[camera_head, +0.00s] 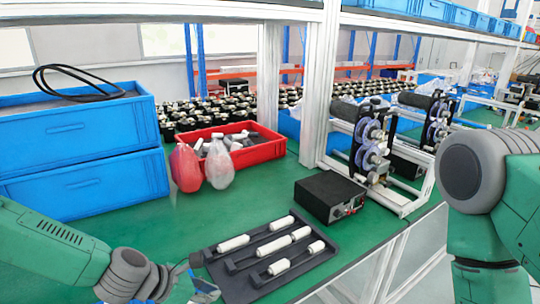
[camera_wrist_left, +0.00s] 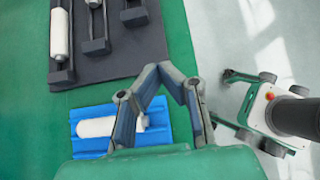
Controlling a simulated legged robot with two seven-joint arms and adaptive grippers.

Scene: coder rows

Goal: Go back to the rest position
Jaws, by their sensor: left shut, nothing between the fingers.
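My left gripper (camera_head: 194,268) is low in the head view, at the left edge of the dark tray (camera_head: 228,283). In the left wrist view its fingers (camera_wrist_left: 168,70) meet at the tips, with nothing between them. The dark tray holds several white cylinders (camera_head: 278,245) in its slots; part of it also shows in the left wrist view (camera_wrist_left: 92,70). A small blue holder (camera_wrist_left: 92,145) with a white cylinder (camera_wrist_left: 98,126) lies below and left of the fingers, partly hidden by them. My right arm shows at the right of the head view, but its gripper is out of frame.
Two stacked blue crates (camera_head: 80,185) stand at the left of the green table (camera_head: 130,232). A red bin (camera_head: 258,154), a red bag (camera_head: 185,167) and a clear bag (camera_head: 219,165) are behind the tray. A black box (camera_head: 328,196) and a roller machine (camera_head: 370,145) stand to the right.

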